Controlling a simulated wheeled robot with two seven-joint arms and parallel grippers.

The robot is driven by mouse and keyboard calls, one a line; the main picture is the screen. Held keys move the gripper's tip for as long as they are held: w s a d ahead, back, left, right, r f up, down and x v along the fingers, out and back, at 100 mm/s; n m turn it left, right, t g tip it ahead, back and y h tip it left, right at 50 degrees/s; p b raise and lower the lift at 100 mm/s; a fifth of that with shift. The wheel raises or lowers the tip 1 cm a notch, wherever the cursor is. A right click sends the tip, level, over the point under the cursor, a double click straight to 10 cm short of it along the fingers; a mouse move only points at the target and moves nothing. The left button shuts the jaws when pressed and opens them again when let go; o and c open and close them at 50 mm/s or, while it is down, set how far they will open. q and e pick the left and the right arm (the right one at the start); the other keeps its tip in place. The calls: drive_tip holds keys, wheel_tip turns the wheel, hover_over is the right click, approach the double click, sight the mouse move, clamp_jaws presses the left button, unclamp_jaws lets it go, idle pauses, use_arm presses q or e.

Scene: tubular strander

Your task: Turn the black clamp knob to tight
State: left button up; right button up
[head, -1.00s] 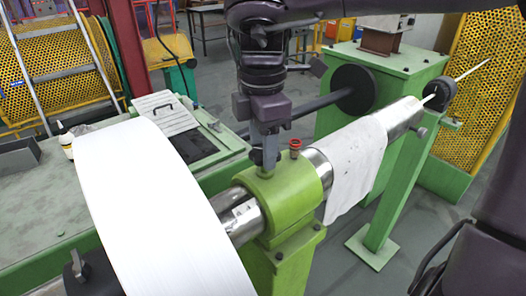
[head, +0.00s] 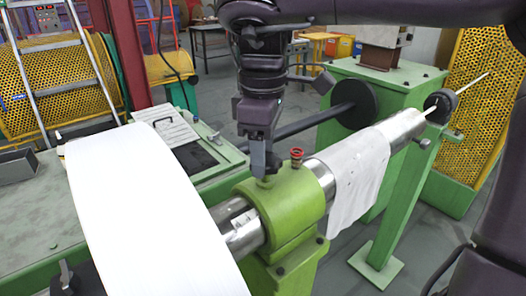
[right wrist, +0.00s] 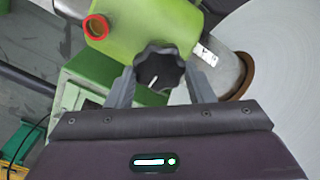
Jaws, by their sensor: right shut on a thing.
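The black clamp knob (right wrist: 160,68) sits on the green clamp block and carries a short white mark. My right gripper (right wrist: 163,88) has one finger on each side of the knob in the right wrist view, shut on it. In the head view my right gripper (head: 265,174) points down at the top of the green clamp block (head: 290,212), and its finger hides most of the knob. The block surrounds a shiny metal tube (head: 240,225). My left gripper is not in view.
A red-rimmed fitting (head: 297,155) stands on the block close beside my right gripper. A large white disc (head: 150,215) is at left. A pale cloth (head: 358,180) hangs over the tube at right. A yellow mesh guard (head: 470,120) stands at far right.

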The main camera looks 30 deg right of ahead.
drive_tip(key=shift+r, duration=0.1)
idle(0.3)
drive_tip(key=o, duration=1)
wheel_tip(320, 180, up, 8)
drive_tip(key=p, duration=0.7)
drive_tip(key=shift+f, duration=0.2)
